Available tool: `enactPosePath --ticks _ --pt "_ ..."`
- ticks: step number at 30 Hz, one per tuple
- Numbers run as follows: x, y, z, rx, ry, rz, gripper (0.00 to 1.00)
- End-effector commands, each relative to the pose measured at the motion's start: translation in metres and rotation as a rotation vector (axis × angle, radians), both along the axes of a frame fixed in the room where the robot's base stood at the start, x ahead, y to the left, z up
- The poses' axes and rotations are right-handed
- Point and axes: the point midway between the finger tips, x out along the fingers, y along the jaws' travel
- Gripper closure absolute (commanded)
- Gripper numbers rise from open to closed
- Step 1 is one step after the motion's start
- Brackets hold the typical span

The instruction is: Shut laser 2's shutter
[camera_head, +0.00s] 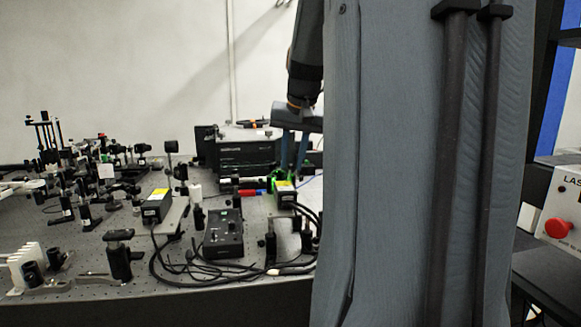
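Two small black boxes with yellow labels, which look like laser heads, stand on the optical table: one at centre-left (157,205) and one further right (284,193). I cannot read which is laser 2, and I cannot make out a shutter for certain on either. My gripper (293,172) points down just above and behind the right box. Its two blue fingers are apart, with a gap between them and nothing clearly held. Green patches show around the fingertips. Whether the fingers touch anything is too small to tell.
A black control box (223,233) with cables sits between the laser heads. A large black instrument (246,152) stands behind. Several posts and optics crowd the left of the table (190,285). My grey column blocks the right middle. A red button (558,228) shows on a panel at far right.

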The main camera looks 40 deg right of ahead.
Motion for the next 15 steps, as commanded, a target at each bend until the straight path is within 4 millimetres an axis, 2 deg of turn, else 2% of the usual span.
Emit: enactPosePath --ticks 6,15 --pt "0.008 -0.003 -0.02 0.0 0.001 0.001 0.77" --pt "0.01 -0.004 -0.024 0.0 0.0 0.001 0.77"
